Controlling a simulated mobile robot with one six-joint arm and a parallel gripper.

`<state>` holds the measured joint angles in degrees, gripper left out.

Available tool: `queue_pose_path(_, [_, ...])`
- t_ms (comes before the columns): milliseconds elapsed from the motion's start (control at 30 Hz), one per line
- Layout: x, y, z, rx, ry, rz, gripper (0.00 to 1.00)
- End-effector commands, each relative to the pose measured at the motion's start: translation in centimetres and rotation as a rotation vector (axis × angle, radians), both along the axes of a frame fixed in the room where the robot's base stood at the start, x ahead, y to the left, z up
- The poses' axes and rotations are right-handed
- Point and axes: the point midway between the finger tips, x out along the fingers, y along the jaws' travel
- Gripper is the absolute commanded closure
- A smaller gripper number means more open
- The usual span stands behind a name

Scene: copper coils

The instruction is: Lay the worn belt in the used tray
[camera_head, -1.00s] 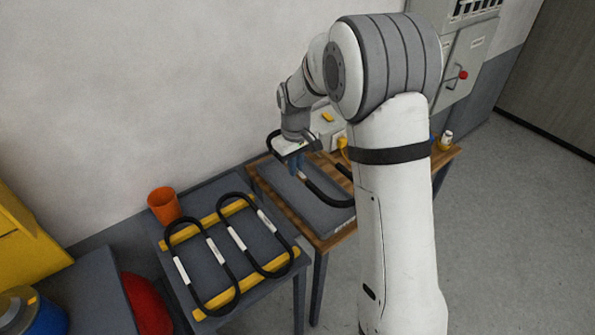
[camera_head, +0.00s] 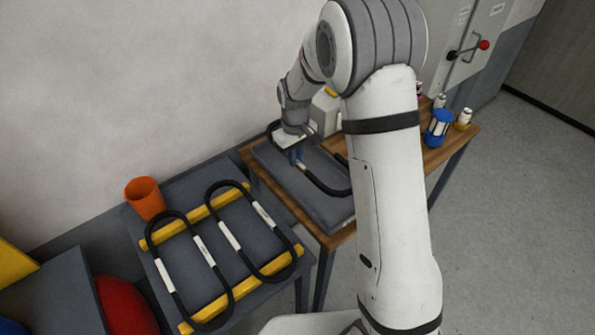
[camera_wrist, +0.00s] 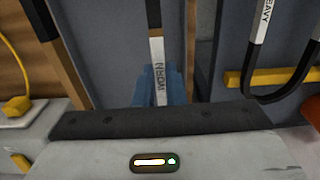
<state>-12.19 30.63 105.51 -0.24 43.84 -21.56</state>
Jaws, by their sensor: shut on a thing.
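My gripper (camera_head: 296,157) is shut on the worn belt (camera_head: 328,189), a black loop with white labels. In the wrist view a white label reading WORN (camera_wrist: 159,72) sits between the blue fingertips (camera_wrist: 160,88). The belt hangs over or lies on a flat grey tray (camera_head: 290,183) on the wooden table; I cannot tell whether it touches. The tray's front marking is too small to read, so I cannot tell if it is the used tray. My arm hides part of the belt and the tray's right end.
Two other black belts (camera_head: 210,260) (camera_head: 268,222) lie across yellow bars (camera_head: 205,218) on a grey table at left; one label reads HEAVY in the wrist view (camera_wrist: 264,20). An orange cup (camera_head: 145,198) stands behind.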

Motion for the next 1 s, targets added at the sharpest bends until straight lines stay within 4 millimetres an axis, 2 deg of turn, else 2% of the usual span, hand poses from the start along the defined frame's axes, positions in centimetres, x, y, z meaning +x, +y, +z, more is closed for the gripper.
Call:
queue_pose_path(500, [0.0, 0.0, -5.7, -0.001, 0.001, 0.001, 1.0])
queue_pose_path(1000, [0.0, 0.1, -6.7, 0.0, -0.001, 0.001, 1.0])
